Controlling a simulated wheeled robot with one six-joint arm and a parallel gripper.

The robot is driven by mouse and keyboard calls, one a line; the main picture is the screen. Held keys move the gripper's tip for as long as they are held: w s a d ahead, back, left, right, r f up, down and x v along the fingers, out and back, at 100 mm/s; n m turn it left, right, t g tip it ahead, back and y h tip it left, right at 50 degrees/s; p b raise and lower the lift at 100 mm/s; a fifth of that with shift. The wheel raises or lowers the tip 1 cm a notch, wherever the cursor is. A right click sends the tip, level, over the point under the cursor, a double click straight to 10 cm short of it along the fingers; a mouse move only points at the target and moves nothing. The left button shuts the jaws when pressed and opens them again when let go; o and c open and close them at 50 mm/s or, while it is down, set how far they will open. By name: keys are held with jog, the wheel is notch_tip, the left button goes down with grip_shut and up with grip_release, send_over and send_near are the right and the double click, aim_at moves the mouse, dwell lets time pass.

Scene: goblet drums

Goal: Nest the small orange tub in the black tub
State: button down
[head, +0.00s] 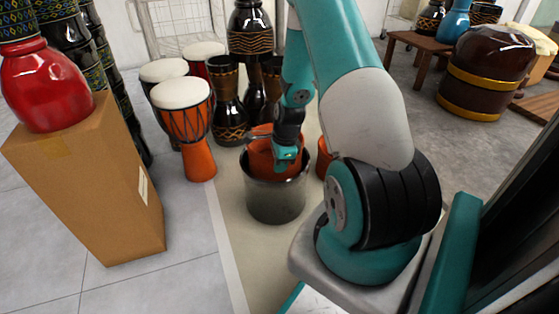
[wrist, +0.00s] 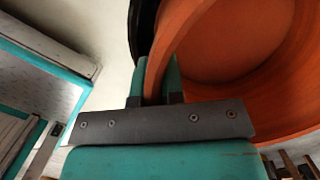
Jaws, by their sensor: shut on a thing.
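The black tub (head: 275,204) stands upright on the pale floor strip, left of my arm's base. The small orange tub (head: 261,160) is at its mouth, with its upper part showing above the black rim and its lower part hidden. I cannot tell whether it rests on the bottom. My gripper (head: 286,157) points down at the orange tub's near right side. In the wrist view my gripper (wrist: 158,78) is shut on the orange tub's wall (wrist: 188,28), one finger on each side. A dark strip of the black tub (wrist: 143,28) shows just outside that wall.
Another orange container (head: 324,158) stands close to the right, partly behind my arm. An orange drum with a white head (head: 186,125) and dark goblet drums (head: 229,110) stand behind and left. A cardboard box (head: 90,180) bears a red drum (head: 48,90). The floor left of the black tub is clear.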

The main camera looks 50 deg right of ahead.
aim_at(280, 176)
jog(key=shift+f+b, duration=0.9)
jog(key=shift+f, duration=1.45)
jog(key=c, duration=1.1)
grip_release()
jog(key=shift+c, duration=0.2)
jog(key=shift+s, duration=0.1)
jog(key=r+p, duration=0.3)
jog(key=r, duration=0.2)
jog(key=s+d+r+p, duration=0.1)
jog(key=r+p, duration=0.2)
jog(key=r, duration=0.3)
jog(key=r+p, duration=0.3)
jog(key=r, duration=0.3)
jog(key=shift+s+d+r+p, duration=0.15)
jog(key=shift+s+d+p, duration=0.2)
jog(key=shift+d+p, duration=0.05)
